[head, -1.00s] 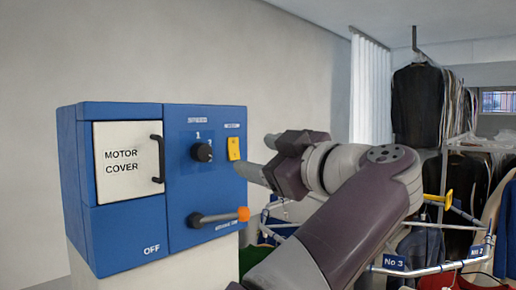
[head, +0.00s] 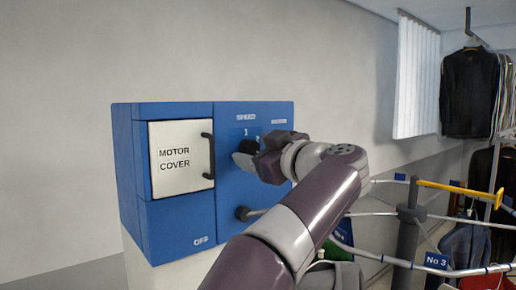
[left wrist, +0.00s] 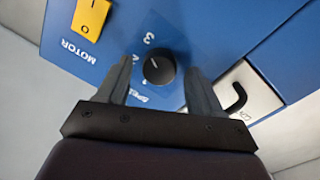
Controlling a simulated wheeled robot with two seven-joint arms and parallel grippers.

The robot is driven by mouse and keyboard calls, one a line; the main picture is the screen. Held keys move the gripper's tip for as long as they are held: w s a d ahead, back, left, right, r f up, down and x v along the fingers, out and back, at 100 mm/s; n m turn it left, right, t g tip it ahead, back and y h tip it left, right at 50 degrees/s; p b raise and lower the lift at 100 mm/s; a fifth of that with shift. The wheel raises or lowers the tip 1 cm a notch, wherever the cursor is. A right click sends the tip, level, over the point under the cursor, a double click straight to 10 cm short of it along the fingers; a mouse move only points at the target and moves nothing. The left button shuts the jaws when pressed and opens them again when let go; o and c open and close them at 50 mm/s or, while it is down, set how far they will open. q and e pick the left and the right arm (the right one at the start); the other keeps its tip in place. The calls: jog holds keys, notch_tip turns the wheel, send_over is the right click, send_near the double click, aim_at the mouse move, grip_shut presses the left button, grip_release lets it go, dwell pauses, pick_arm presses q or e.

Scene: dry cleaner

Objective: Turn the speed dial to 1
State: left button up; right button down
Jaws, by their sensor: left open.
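The speed dial is a round black knob (left wrist: 158,70) on the blue front of the machine. In the head view only part of the dial (head: 248,146) shows, beside my gripper, with a "1" above it. In the left wrist view the numbers 3 and 2 show near it. A short pale mark shows on the knob, but I cannot tell exactly which number it points at. My left gripper (head: 243,156) is at the dial, and its open fingers (left wrist: 159,67) stand on either side of the knob. I cannot tell whether they touch it. My right gripper is out of view.
The white motor cover (head: 180,158) with its black handle (head: 208,156) is left of the dial. A yellow motor switch (left wrist: 90,18) sits near the dial. Rails and hanging clothes (head: 470,92) stand to the right.

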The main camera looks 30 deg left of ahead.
pick_arm(q)
jog(key=c, duration=1.1)
jog(key=shift+o, duration=0.2)
